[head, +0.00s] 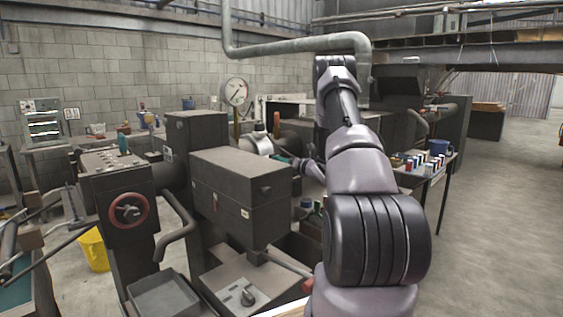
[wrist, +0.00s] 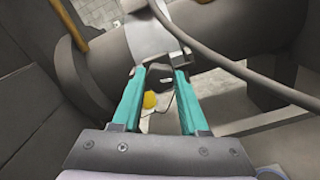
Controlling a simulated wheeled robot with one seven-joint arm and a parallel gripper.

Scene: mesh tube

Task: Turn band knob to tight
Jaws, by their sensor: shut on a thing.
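In the wrist view, my gripper (wrist: 159,78) has two teal fingers closed on a small dark knob (wrist: 160,72) between their tips. The knob sits at the lower edge of a light metal band (wrist: 148,34) that wraps a thick dark tube (wrist: 102,70). The fingers hide the knob's sides, and no tight or loose mark is readable. In the head view, my arm reaches forward to the band (head: 258,143) behind the dark machine box, where only a bit of teal finger shows. The knob itself is hidden there.
A dark machine box (head: 238,190) stands left of my arm. A round gauge (head: 235,92) rises behind it. In the wrist view, a grey hose (wrist: 215,57) crosses close on the right. A table with small coloured containers (head: 423,160) stands to the right, with open floor beyond.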

